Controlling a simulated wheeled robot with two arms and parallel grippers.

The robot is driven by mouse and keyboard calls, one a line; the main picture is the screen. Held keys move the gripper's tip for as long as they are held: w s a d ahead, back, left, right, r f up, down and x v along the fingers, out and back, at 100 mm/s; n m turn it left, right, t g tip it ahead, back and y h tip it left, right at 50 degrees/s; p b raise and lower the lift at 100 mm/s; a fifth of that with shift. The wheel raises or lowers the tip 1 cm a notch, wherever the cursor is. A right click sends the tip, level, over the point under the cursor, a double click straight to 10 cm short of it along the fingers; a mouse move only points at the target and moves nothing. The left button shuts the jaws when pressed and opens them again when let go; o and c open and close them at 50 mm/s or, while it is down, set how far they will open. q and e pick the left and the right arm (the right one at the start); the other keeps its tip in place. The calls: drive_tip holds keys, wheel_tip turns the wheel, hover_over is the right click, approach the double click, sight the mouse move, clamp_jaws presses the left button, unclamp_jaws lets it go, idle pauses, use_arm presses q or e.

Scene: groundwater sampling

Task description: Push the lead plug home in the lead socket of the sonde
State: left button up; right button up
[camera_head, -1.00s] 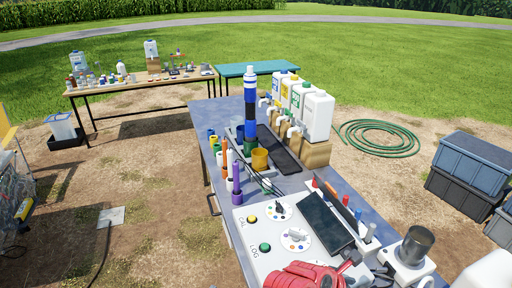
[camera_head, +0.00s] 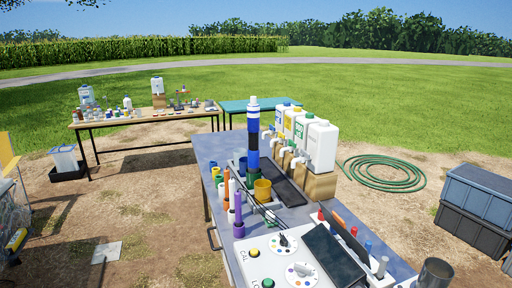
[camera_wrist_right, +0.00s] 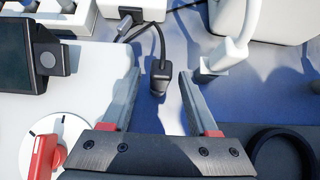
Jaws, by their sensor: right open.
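In the right wrist view a black plug (camera_wrist_right: 160,74) with a black cable stands on or just above the blue-grey bench top. My right gripper (camera_wrist_right: 158,76) is open, its two fingers on either side of the plug with gaps left and right. I cannot tell whether the plug sits in a socket. In the head view a tall blue, black and white cylinder, probably the sonde (camera_head: 253,140), stands upright in a green base on the bench. The lead socket cannot be made out. Neither gripper shows in the head view.
A pale console (camera_head: 262,245) with dials and a dark screen (camera_head: 333,258) fills the bench's near end. White jugs (camera_head: 321,148) stand on wooden blocks at the right edge. A white tap-like fitting (camera_wrist_right: 232,50) is close to the right finger. A dark ring (camera_wrist_right: 283,155) lies lower right.

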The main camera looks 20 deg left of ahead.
clamp_jaws()
wheel_tip(320, 180, up, 7)
drive_tip(key=p, duration=0.1)
idle(0.8)
